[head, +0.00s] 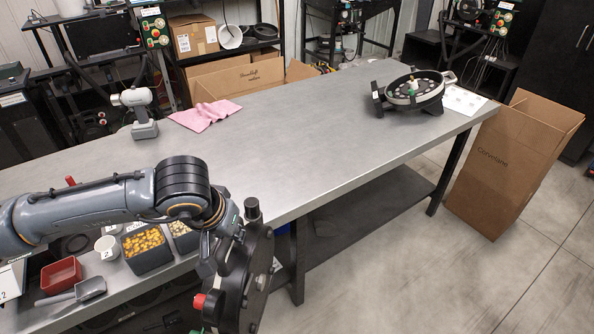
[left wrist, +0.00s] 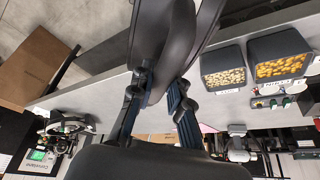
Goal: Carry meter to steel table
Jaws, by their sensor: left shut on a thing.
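The seed meter (head: 250,282), a dark disc-shaped housing with a red knob, is at the bottom middle of the head view, partly cut off by the frame edge. My left gripper (head: 236,232) is shut on it at its upper part and holds it beside the near edge of the steel table (head: 300,130). In the left wrist view, the fingers of my left gripper (left wrist: 158,100) close against the dark body of the meter (left wrist: 165,35). My right gripper is not in view.
A round black device on a stand (head: 415,92) sits at the table's far right, by a white sheet (head: 464,101). The table's middle is clear. A tall cardboard box (head: 500,175) stands right.

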